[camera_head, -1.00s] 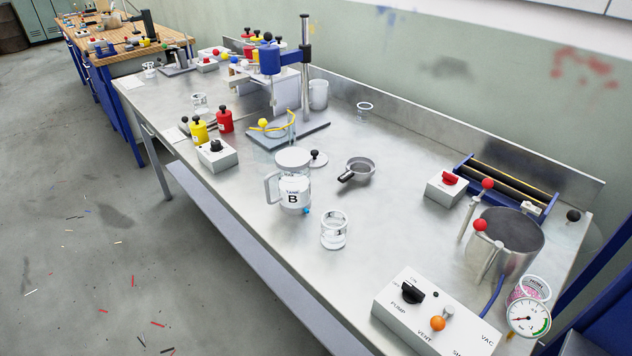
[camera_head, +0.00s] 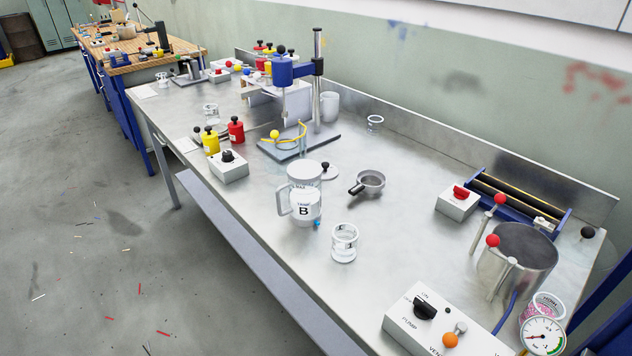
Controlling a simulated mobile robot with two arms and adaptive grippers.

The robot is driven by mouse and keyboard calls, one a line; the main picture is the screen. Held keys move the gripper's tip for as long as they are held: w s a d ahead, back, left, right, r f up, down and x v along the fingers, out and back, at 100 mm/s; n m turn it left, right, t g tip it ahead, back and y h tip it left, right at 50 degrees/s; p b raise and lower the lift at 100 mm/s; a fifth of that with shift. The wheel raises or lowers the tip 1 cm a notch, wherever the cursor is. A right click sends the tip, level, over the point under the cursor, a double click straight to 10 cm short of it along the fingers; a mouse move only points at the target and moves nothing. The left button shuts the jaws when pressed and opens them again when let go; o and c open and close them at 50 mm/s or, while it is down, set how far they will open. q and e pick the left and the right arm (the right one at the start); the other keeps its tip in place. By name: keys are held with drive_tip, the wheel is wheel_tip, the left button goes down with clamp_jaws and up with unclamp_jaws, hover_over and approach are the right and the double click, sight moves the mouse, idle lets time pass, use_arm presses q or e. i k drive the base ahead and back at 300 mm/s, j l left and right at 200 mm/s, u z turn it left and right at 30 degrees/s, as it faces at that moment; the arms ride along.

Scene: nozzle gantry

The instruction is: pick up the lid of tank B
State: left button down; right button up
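Tank B (camera_head: 305,208) is a clear jug with a handle on its left and a white label marked B. It stands upright on the steel bench, and its top looks white. A small pale disc lid with a black knob (camera_head: 329,173) lies on the bench just behind and right of the tank, partly hidden by it. I cannot read any marking on this lid. Neither of my grippers shows in the head view.
A black-handled round pan (camera_head: 370,182) lies right of the lid. A clear glass jar (camera_head: 344,244) stands in front. A blue stand with a post (camera_head: 318,80) rises behind. The pump control box (camera_head: 440,325) and a metal pot (camera_head: 518,252) are at right. The bench's front-left edge is open.

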sight(329, 171)
drive_tip(key=z, duration=0.2)
drive_tip(key=i+j+z, duration=0.1)
drive_tip(key=j+z, duration=0.15)
drive_tip(key=i+j+z, duration=0.1)
drive_tip(key=j+z, duration=0.15)
drive_tip(key=j, duration=0.15)
drive_tip(key=j+z, duration=0.3)
drive_tip(key=i, duration=0.05)
